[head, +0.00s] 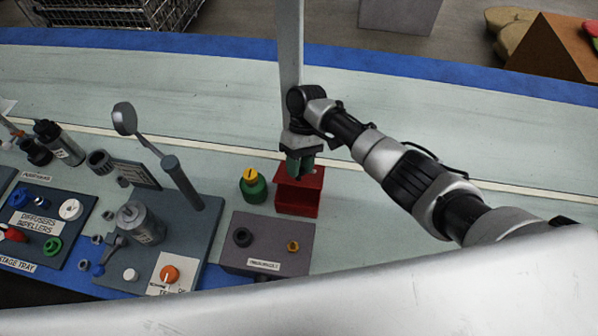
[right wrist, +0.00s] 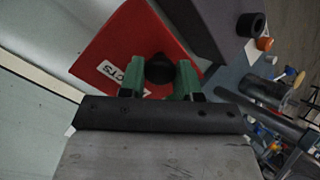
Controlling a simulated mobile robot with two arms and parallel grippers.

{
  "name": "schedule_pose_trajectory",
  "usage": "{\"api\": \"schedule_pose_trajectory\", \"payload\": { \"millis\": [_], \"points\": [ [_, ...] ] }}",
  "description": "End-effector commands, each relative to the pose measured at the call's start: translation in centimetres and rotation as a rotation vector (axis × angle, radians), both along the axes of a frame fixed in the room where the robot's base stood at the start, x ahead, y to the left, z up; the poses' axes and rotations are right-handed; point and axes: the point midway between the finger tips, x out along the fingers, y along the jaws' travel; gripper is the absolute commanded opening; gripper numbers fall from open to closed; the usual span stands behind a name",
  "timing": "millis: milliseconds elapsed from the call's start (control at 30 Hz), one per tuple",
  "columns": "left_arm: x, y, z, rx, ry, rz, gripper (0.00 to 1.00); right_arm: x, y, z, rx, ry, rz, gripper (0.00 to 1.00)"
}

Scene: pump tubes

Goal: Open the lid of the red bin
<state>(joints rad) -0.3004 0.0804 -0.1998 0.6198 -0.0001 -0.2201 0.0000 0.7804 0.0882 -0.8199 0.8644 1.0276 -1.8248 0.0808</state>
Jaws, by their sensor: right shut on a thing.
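The red bin (head: 298,203) stands on the bench, right of the middle in the head view. My right gripper (head: 300,170) is over it, pointing down, and hides part of its top. In the right wrist view the red lid (right wrist: 128,45) fills the upper middle, with a white label partly hidden by the gripper. A round black knob (right wrist: 160,68) sits between the green fingers of my right gripper, which is shut on it. I cannot tell whether the lid is raised from the bin. My left gripper is not in view.
A green bottle with a yellow cap (head: 253,187) stands close to the bin's left. A grey box (head: 268,258) with a black ring and a small brass part is in front. Trays and pump parts crowd the left. The bench (head: 430,120) behind the right arm is clear.

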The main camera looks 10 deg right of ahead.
Motion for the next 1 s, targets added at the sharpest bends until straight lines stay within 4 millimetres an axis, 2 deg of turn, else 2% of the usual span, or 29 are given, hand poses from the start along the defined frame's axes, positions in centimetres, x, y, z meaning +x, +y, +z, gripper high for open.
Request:
{"api": "schedule_pose_trajectory", "payload": {
  "millis": [600,633,700,800,1000],
  "points": [
    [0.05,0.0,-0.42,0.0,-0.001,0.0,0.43,0.4,-0.12,0.27,0.014,0.045,0.0,0.0],
    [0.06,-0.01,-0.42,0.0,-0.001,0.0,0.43,0.4,-0.12,0.27,0.014,0.045,0.0,0.37],
    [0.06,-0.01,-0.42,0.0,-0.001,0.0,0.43,0.4,-0.12,0.27,0.013,0.045,0.001,0.48],
    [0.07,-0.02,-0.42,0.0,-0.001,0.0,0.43,0.41,-0.13,0.28,0.013,0.045,0.001,0.59],
    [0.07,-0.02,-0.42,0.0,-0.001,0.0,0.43,0.42,-0.14,0.3,0.014,0.044,0.0,0.59]
  ]
}}
